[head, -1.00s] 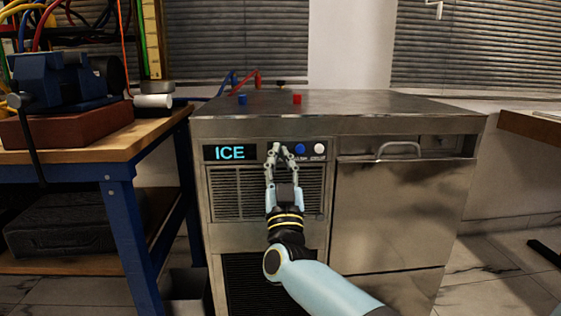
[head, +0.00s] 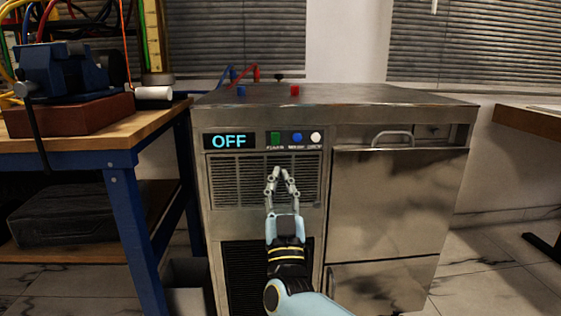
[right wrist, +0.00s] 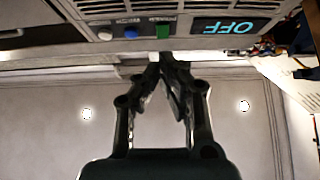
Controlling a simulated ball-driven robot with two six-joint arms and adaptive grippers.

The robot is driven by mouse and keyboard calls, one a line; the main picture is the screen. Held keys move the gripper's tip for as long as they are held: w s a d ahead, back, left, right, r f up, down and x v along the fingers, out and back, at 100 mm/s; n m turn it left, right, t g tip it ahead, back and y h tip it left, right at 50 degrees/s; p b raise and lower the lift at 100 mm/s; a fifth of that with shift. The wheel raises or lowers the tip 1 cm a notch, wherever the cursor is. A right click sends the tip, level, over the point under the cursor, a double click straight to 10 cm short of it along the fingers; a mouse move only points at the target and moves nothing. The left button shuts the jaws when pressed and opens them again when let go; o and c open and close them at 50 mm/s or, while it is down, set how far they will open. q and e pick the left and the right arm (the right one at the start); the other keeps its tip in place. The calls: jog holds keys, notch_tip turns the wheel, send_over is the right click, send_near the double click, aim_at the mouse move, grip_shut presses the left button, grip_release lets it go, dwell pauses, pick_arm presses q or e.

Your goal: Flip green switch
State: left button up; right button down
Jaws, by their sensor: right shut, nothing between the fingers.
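The green switch (head: 275,139) is on the front panel of a steel machine (head: 385,210), between the display and a blue button. The display (head: 229,141) reads OFF in cyan letters. The green switch also shows in the right wrist view (right wrist: 163,31), above the fingertips. My right gripper (head: 281,170) is below the switch in front of the vent grille, with its fingertips together and nothing held. In the right wrist view its fingertips (right wrist: 167,57) sit just under the switch in the picture, apart from it. My left gripper is not in view.
A blue button (head: 297,138) and a white button (head: 315,138) are right of the switch. Red and blue clips lie on the machine's top. A workbench (head: 95,160) with a vise stands close on the left. A door with a handle (head: 393,137) is on the right.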

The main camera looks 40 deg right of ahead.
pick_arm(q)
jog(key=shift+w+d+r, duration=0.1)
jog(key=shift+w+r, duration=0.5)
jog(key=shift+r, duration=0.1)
pick_arm(e)
jog(key=s+f, duration=0.1)
jog(key=a+f, duration=0.1)
jog(key=s+f, duration=0.1)
jog(key=f, duration=0.1)
jog(key=shift+s+a, duration=0.3)
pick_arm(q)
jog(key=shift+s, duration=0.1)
